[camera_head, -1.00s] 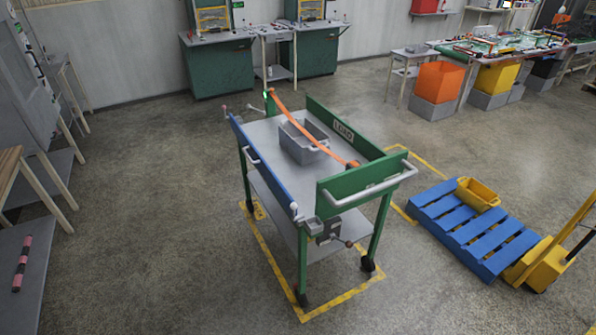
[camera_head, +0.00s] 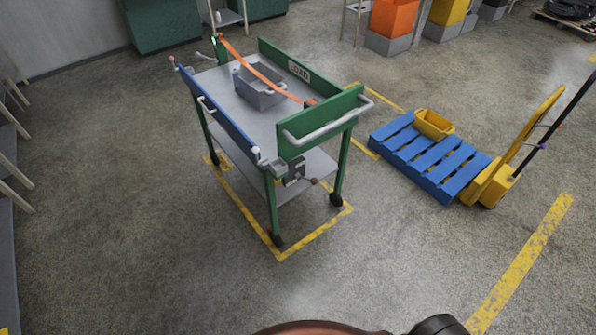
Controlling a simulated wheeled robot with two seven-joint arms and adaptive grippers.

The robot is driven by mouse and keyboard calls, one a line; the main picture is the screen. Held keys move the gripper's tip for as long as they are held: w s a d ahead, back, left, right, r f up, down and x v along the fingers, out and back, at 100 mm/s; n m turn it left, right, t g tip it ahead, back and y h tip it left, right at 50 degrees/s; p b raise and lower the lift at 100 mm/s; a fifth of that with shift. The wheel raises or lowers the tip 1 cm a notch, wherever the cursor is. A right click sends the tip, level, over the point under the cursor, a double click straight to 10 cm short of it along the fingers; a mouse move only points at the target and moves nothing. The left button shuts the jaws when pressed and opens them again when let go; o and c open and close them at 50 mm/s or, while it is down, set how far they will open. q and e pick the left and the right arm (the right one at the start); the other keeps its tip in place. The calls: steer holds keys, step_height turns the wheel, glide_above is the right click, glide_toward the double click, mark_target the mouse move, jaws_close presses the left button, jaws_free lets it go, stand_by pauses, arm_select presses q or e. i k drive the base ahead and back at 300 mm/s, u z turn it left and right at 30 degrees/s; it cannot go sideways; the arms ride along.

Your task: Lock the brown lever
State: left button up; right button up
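A green cart (camera_head: 345,127) with a blue side panel (camera_head: 222,108) stands in the middle of the head view. At its near end, below the green end panel, is a small grey latch mechanism (camera_head: 293,170). A short lever with a small brownish knob (camera_head: 314,181) sticks out from it to the right. The knob is small, and I cannot tell whether the lever is locked. A white-tipped handle and grey bracket (camera_head: 264,161) sit at the near corner of the blue panel. Neither of my grippers is in view.
A grey bin (camera_head: 258,97) sits on the cart top under an orange strap (camera_head: 262,72). A blue pallet (camera_head: 425,160) with a yellow bin (camera_head: 433,123) and a yellow pallet jack (camera_head: 492,184) stand to the right. The floor before the cart is clear.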

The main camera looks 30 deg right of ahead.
mark_target(314, 181)
steer(key=u, duration=0.05)
steer(key=k, duration=0.95)
steer(key=z, duration=0.5)
steer(key=k, duration=0.5)
steer(key=z, duration=0.1)
steer(key=i, duration=1.75)
steer(key=u, duration=0.7)
